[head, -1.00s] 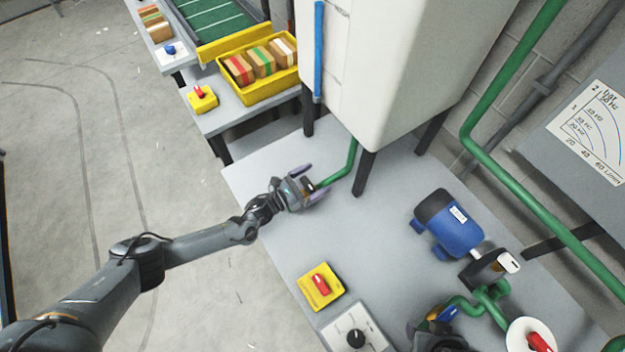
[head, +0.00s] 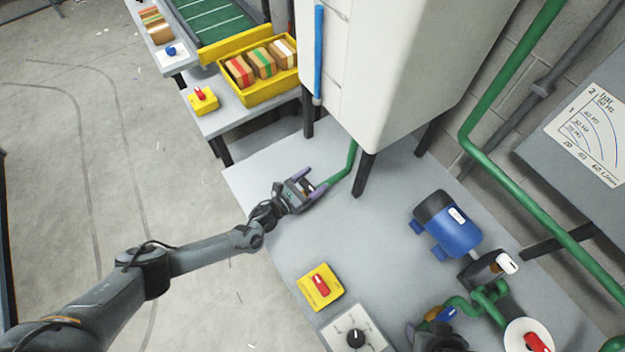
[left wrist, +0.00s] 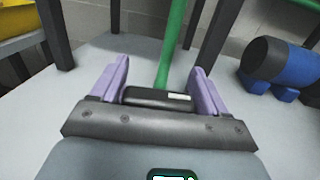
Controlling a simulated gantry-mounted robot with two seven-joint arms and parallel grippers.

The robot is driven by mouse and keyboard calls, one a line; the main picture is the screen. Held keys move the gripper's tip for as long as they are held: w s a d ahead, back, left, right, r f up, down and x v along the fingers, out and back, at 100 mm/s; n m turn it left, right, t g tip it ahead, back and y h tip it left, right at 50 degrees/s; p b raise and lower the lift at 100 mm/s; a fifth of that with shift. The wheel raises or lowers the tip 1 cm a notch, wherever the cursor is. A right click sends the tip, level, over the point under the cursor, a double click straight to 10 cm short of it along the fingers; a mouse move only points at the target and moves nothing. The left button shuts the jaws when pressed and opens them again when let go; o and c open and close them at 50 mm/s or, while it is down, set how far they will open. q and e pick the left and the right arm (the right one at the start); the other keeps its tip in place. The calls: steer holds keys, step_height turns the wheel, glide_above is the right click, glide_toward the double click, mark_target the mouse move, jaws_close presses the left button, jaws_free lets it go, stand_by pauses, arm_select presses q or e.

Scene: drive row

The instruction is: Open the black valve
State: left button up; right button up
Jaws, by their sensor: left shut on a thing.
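The black valve handle (left wrist: 158,97) shows in the left wrist view as a dark bar with a small pale label, in front of the green pipe (left wrist: 175,45). It lies between the purple fingers of my left gripper (left wrist: 160,80), which is shut on it. In the head view my left gripper (head: 312,183) is at the lower end of the green pipe (head: 344,172) under the white tank. The gripper hides most of the valve there, so the handle's angle is hard to tell. A dark shape at the bottom edge may be my right gripper (head: 436,338); its fingers are not clear.
The white tank (head: 400,70) stands on dark legs over the grey table (head: 270,200). A blue motor (head: 450,225), a yellow switch box (head: 320,286) and a dial box (head: 354,335) stand nearer. A yellow crate (head: 262,75) of boxes is behind left. The middle table is clear.

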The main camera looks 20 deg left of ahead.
arm_select(q)
steer(key=n+t+y, duration=0.1)
steer(key=y, duration=0.1)
steer(key=n+y+p, duration=0.1)
steer(key=n+y, duration=0.1)
steer(key=shift+a+t+y, duration=0.1)
steer(key=shift+t+y, duration=0.3)
steer(key=n+y, duration=0.2)
steer(key=y, duration=0.1)
steer(key=shift+w+a, duration=0.1)
steer(key=shift+a, duration=0.1)
steer(key=shift+a+n+y, duration=0.15)
steer(key=shift+n+y, duration=0.75)
steer(key=shift+y, duration=0.4)
steer(key=shift+a, duration=0.1)
steer(key=o, duration=1)
steer(key=shift+c, duration=0.2)
